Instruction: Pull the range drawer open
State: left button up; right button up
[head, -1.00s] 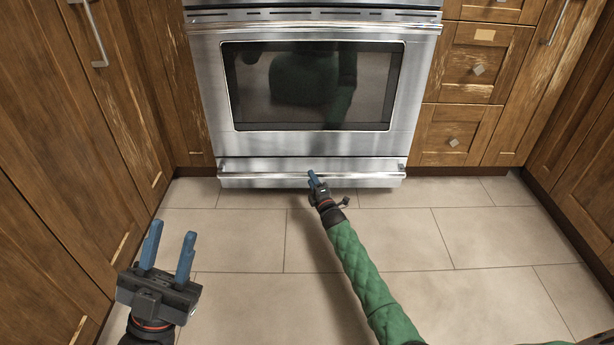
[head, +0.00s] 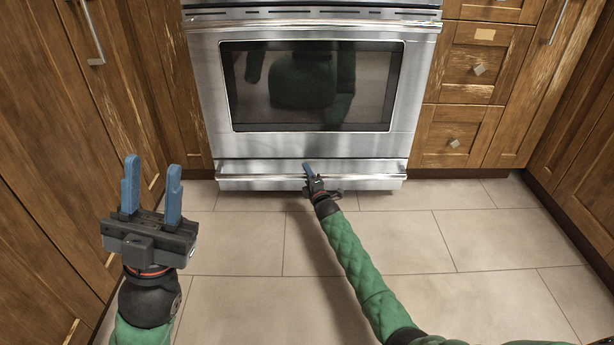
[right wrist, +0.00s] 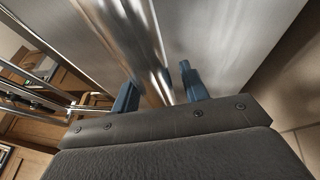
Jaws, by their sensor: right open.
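The range drawer (head: 250,168) is the low steel panel under the oven door, and it looks shut. Its long bar handle (head: 365,177) runs across its front. My right gripper (head: 308,170) is at the handle, a little left of the drawer's middle. In the right wrist view its two blue fingers (right wrist: 158,88) are apart, with the shiny handle bar (right wrist: 150,50) running between them. I cannot tell whether either finger touches the bar. My left gripper (head: 151,188) is open and empty, raised over the floor at the left, well away from the drawer.
The oven door (head: 310,85) with its dark window is above the drawer. Worn wooden cabinets stand on the left (head: 50,130) and right (head: 585,150). Small wooden drawers (head: 455,135) are right of the range. The tiled floor (head: 430,240) before it is clear.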

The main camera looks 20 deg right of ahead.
dwell(0.3)
grip_shut()
